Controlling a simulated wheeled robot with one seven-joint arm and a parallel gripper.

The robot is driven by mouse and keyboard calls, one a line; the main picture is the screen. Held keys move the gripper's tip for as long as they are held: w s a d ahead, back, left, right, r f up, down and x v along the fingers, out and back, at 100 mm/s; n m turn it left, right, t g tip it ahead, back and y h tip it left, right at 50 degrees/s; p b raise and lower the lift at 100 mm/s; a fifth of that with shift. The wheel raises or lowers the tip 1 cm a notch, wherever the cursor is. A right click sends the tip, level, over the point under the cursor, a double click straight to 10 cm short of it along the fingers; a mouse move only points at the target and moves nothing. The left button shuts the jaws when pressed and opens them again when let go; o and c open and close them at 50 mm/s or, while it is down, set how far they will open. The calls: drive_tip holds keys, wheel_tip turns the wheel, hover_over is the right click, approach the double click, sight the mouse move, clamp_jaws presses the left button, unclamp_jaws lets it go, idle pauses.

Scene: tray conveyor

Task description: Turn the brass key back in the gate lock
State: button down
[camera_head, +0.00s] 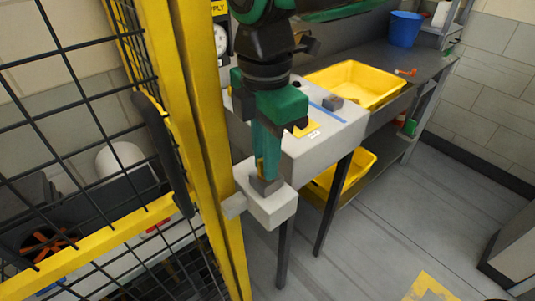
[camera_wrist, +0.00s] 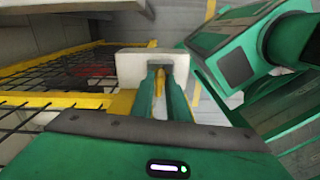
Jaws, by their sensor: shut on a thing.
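The gate lock (camera_head: 266,210) is a light grey box fixed to the yellow gate post at the picture's middle; it also shows in the wrist view (camera_wrist: 128,62). My gripper (camera_head: 264,176) points down at the top of the lock, with its green fingers just above the dark keyway block. The brass key (camera_wrist: 160,81) stands between my two fingertips in the wrist view, and they are shut on it. A sliver of the key (camera_head: 259,168) shows beside the fingers in the head view. Its lower end is hidden at the lock, so I cannot tell its exact angle.
The yellow gate frame (camera_head: 205,120) with black mesh stands close on the left. A grey workbench behind holds a yellow tray (camera_head: 354,84), and another yellow tray (camera_head: 345,172) sits below. A blue bucket (camera_head: 404,29) stands at the back.

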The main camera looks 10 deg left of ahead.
drive_tip(key=shift+n, duration=0.8)
drive_tip(key=shift+n, duration=1.5)
drive_tip(key=c, duration=1.6)
unclamp_jaws()
drive_tip(key=shift+c, duration=0.2)
